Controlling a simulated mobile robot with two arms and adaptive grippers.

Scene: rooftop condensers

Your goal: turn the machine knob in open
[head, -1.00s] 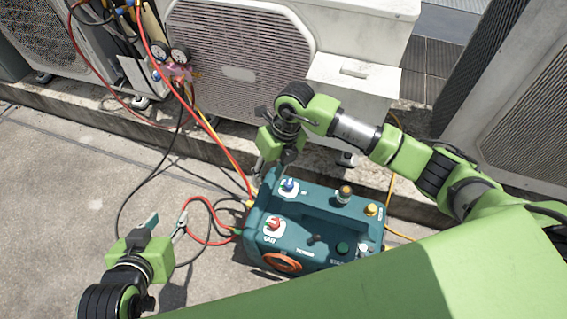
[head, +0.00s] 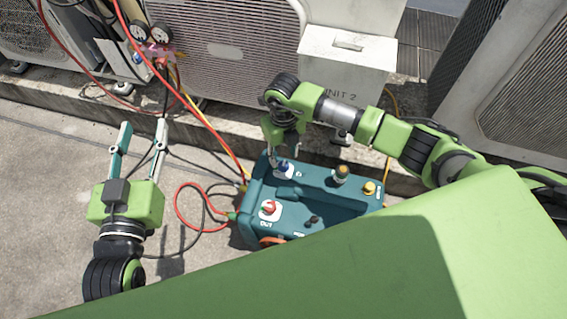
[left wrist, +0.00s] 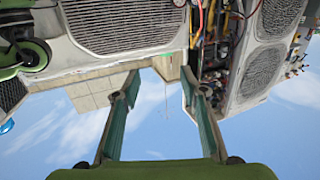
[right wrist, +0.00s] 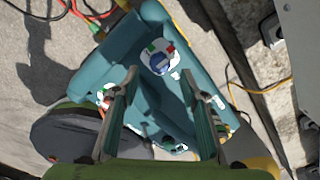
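The teal machine (head: 325,190) stands on the ground, partly hidden by my own green body in the head view. Its blue knob (head: 284,168) is at the upper left of its top, and it also shows in the right wrist view (right wrist: 158,64) on a white plate with green and red marks. A red knob (head: 269,208) marked OUT sits nearer. My right gripper (head: 282,156) points down at the blue knob. Its fingers (right wrist: 160,78) are apart, with the knob seen between and beyond the tips; contact cannot be told. My left gripper (head: 141,124) is open and empty, left of the machine.
Red, yellow and black hoses (head: 205,118) run from the gauges (head: 150,33) to the machine's left side. Condenser units stand behind on a concrete curb (head: 75,92), with another unit (head: 525,85) at the right. The ground at left is mostly clear.

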